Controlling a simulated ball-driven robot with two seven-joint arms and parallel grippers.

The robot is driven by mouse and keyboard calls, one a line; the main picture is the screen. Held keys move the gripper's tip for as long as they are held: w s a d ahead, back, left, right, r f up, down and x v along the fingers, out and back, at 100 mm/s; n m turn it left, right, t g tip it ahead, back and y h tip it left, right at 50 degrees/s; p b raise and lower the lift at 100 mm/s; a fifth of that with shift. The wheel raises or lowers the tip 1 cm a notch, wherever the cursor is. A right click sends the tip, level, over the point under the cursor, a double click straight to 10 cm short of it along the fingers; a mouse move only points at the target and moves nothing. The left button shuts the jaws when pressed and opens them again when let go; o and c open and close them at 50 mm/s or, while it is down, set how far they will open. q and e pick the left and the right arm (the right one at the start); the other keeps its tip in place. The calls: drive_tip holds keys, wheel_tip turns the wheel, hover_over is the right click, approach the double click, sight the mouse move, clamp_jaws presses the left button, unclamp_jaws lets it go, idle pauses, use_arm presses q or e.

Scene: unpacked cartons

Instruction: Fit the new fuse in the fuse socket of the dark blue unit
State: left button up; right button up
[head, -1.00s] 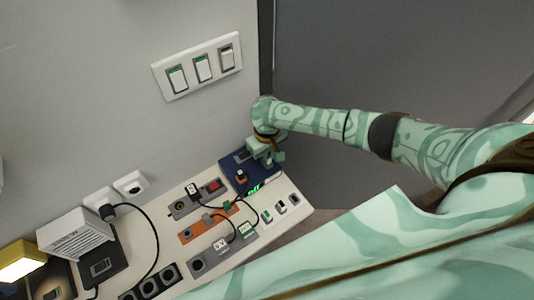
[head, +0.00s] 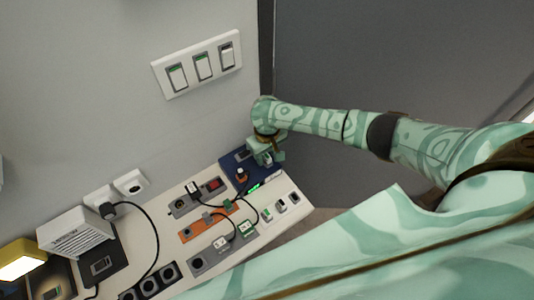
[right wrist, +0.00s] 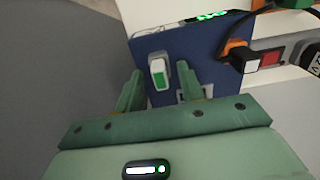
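The dark blue unit (head: 234,167) lies at the right end of the white board. It also shows in the right wrist view (right wrist: 200,46). My right gripper (head: 267,157) is low over its far right part. In the right wrist view my right gripper (right wrist: 159,72) is open, a finger on each side of a white block with a green stripe (right wrist: 158,70), apparently the fuse. The block stands on the unit with gaps to both fingers; how deep it sits is unclear. A grey fitting (right wrist: 182,96) is partly hidden behind one finger. My left gripper is not in view.
An orange plug (head: 241,174) with a black cable sits on the unit, close to my right gripper. A lit green display (head: 254,189) is near the unit's front edge. Other sockets and switches (head: 267,215) crowd the board. The wall is close behind.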

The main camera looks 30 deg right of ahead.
sight(267, 156)
wheel_tip(267, 156, up, 16)
drive_tip(key=p, duration=0.6)
drive_tip(key=shift+r+p, duration=0.15)
drive_tip(key=shift+p, duration=0.15)
